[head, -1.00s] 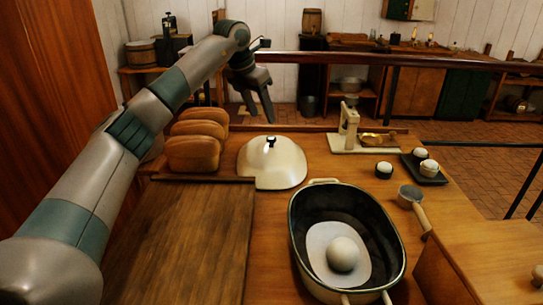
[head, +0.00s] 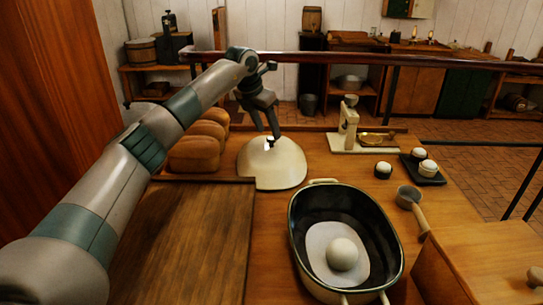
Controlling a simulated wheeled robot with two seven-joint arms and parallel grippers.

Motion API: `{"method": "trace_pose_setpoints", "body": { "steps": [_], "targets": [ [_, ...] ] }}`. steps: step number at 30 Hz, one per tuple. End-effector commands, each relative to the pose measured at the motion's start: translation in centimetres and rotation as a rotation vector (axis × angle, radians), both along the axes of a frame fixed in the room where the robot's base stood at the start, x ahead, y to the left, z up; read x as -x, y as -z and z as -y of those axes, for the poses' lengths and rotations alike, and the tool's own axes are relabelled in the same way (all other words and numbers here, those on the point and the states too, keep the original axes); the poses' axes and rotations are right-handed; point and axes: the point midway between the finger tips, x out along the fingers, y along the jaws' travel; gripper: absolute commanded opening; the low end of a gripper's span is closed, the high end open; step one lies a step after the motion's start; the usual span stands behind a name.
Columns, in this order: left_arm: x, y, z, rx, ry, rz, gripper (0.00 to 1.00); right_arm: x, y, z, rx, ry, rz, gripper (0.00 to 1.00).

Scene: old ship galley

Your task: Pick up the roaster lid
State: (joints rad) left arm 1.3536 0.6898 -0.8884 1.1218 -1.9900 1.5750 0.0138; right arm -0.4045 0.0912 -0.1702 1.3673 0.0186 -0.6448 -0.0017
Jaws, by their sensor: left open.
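The roaster lid (head: 272,168) is a cream dome with a small dark knob on top, lying on the wooden counter. My left gripper (head: 267,136) is open and points down right at the lid's knob. Its fingers partly hide the knob, and I cannot tell whether they touch it. The dark oval roaster (head: 298,231) stands open in front and to the right of the lid, with a pale ball of dough on a light sheet inside. My right gripper is not in view.
Bread loaves (head: 194,154) stand left of the lid, close to my left arm. A wooden board (head: 190,235) lies at front left. A scale (head: 347,130), a dark tray (head: 432,180) with small cups and a saucepan (head: 409,195) are on the right. A rail (head: 400,60) runs behind.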

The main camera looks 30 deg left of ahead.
Motion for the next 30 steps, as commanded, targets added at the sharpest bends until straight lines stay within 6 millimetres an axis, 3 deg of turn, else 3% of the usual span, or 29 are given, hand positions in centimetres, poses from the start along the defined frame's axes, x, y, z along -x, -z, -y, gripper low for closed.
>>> {"method": "trace_pose_setpoints", "body": {
  "steps": [9, 23, 30],
  "targets": [
    [-1.2, 2.9, 0.4, 0.001, 0.000, -0.001, 0.47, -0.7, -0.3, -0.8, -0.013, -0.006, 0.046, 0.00],
    [-1.2, 3.0, 0.4, 0.000, 0.001, 0.000, 0.47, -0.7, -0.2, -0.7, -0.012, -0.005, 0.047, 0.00],
    [-1.2, 3.0, 0.4, 0.000, 0.001, 0.000, 0.00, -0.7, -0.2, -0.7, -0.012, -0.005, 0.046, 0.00]
  ]
}}
